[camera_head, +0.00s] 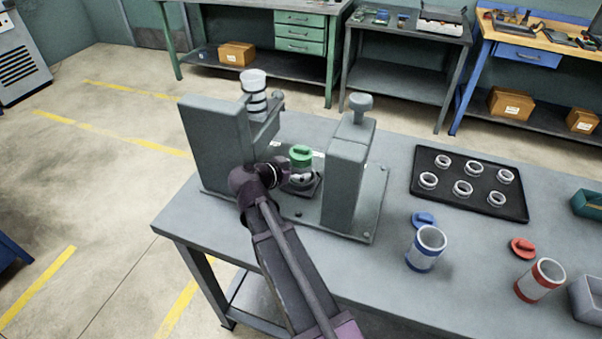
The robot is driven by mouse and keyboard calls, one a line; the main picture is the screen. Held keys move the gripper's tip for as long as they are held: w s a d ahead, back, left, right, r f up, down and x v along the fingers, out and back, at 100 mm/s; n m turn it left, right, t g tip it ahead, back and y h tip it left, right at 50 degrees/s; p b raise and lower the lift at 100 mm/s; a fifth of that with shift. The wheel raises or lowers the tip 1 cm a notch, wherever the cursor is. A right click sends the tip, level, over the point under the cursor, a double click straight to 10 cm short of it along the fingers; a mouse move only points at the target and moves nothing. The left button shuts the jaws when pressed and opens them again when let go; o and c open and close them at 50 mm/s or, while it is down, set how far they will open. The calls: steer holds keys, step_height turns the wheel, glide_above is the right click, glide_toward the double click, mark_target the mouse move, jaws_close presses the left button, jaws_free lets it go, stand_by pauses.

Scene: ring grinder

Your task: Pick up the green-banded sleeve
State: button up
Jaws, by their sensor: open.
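A green-topped piece (301,153), likely the green-banded sleeve, stands upright between the two grey blocks of the grinder fixture (347,180). A pale and dark part shows below it, and I cannot tell where the sleeve ends. My gripper (285,172) is at the end of my dark arm, low and just left of this piece. Its fingers are small and partly hidden, and I cannot tell whether they touch it. The gripper is open and holds nothing that I can see.
A blue-banded sleeve (424,250) and a red-banded sleeve (538,282) stand at right, near a blue lid (423,219) and a red lid (523,248). A black tray (448,197) holds several rings. A white-and-black cylinder (254,84) rises behind the left block.

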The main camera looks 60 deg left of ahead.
steer(key=shift+x, duration=1.1)
steer(key=c, duration=0.7)
